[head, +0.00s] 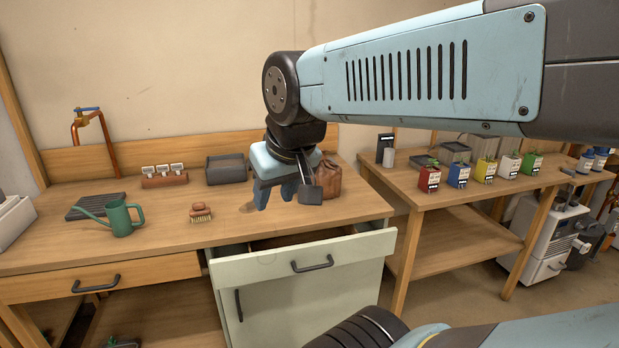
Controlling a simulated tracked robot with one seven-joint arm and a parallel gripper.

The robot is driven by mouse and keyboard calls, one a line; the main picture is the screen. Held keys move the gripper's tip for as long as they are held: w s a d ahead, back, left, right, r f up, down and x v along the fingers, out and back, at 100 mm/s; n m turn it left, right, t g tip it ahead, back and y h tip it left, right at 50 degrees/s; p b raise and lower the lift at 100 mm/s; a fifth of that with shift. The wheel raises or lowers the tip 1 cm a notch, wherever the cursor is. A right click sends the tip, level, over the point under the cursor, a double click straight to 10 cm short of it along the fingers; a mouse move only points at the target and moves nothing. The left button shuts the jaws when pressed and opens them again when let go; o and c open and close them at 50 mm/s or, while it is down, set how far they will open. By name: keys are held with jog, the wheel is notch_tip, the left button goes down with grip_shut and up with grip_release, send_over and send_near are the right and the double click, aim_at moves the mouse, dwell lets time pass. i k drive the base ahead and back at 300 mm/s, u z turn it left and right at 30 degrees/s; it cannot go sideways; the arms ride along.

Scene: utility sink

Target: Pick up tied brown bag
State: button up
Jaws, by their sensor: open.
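The tied brown bag (328,179) stands upright on the wooden bench, near its right end. Its left side is partly hidden behind my gripper. I cannot tell whether the gripper touches the bag.
A scrub brush (201,213), green watering can (122,217), dark box (227,169) and wooden rack (164,176) stand left on the bench. A pale drawer (300,262) juts out below the front edge. Colored cartons (458,174) line the right bench.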

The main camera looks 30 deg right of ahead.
aim_at(328, 175)
jog(key=u, duration=0.4)
jog(key=i, duration=1.05)
jog(key=z, duration=0.45)
